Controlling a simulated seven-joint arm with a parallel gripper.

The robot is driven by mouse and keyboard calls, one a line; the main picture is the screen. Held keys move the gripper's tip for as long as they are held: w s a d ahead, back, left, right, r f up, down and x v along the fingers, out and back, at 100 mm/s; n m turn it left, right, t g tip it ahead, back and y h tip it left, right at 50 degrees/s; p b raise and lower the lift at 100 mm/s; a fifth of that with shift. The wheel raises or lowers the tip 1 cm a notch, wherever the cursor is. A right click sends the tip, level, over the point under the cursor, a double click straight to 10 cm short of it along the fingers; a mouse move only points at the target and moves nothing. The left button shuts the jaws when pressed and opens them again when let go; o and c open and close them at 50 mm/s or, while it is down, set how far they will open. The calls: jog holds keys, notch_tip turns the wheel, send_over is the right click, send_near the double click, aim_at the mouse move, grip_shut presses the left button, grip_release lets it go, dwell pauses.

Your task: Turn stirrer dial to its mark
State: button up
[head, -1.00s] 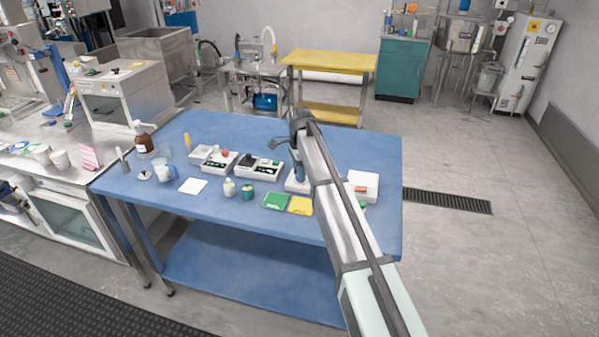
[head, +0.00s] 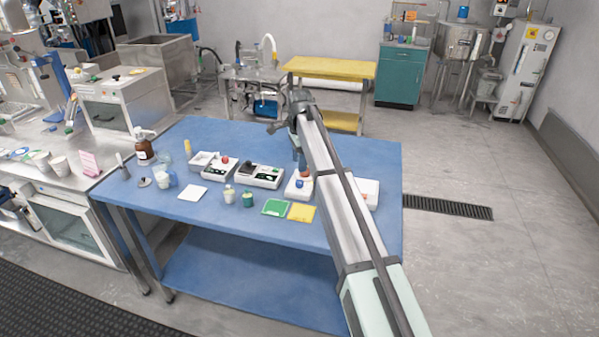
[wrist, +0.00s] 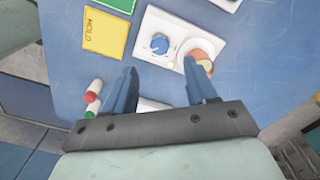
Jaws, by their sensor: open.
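The stirrer is a white box with a round blue dial (wrist: 159,43) on its top. Pale marks show around the dial, but I cannot read which one is its mark. In the head view the blue dial (head: 299,184) sits near the front of the white stirrer box (head: 293,194). My gripper (wrist: 161,68) is open and empty, its two blue fingers apart, with the dial between and beyond the tips in the wrist view. I see no contact with the dial. In the head view my arm partly hides the stirrer.
A round white-and-orange item (wrist: 203,55) stands right beside the dial, close to the right finger. Red, white and green items (wrist: 93,97) are near the left finger.

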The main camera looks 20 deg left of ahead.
jog(key=shift+r, duration=3)
